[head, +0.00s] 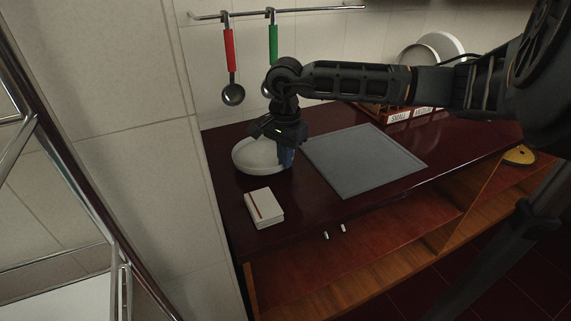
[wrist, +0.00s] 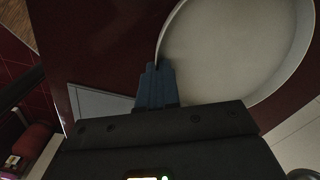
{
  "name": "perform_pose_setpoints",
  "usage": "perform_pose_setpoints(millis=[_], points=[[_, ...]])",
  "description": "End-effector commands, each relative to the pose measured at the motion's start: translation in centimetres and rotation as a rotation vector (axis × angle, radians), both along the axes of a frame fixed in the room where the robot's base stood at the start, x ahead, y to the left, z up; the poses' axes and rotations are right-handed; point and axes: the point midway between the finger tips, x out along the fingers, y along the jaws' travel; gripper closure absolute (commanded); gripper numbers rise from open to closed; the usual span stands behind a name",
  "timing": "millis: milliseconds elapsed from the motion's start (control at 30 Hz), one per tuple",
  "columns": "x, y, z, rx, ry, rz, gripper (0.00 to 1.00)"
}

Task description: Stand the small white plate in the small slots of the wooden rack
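The white plate (head: 255,157) is at the left end of the dark red counter, at or just above its surface; I cannot tell which. My gripper (head: 287,158) points down at the plate's right edge. In the wrist view the plate (wrist: 235,50) fills the upper right, and the blue fingertips (wrist: 157,72) are close together with its rim between them. The wooden rack (head: 375,110) is at the back of the counter, partly hidden behind my arm. It has a label reading "SMALL" and a second label to its right. Larger round dishes (head: 420,57) stand there.
A grey mat (head: 365,160) lies right of the plate. A small white box with a red stripe (head: 263,208) is in front of it. A red-handled ladle (head: 230,60) and a green-handled utensil (head: 273,45) hang from a wall rail. A yellow item (head: 519,155) sits at the right.

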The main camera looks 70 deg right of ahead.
Motion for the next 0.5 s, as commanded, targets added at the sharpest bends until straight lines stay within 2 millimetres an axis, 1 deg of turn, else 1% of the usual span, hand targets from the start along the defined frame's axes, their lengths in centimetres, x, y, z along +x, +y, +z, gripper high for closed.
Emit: perform_pose_setpoints(millis=[200,400,500], points=[[-0.1,0.0,-2.7,0.001,0.001,-0.001,1.00],[-0.1,0.0,-3.0,0.000,0.001,0.000,1.00],[-0.1,0.0,-3.0,0.000,0.001,0.000,0.90]])
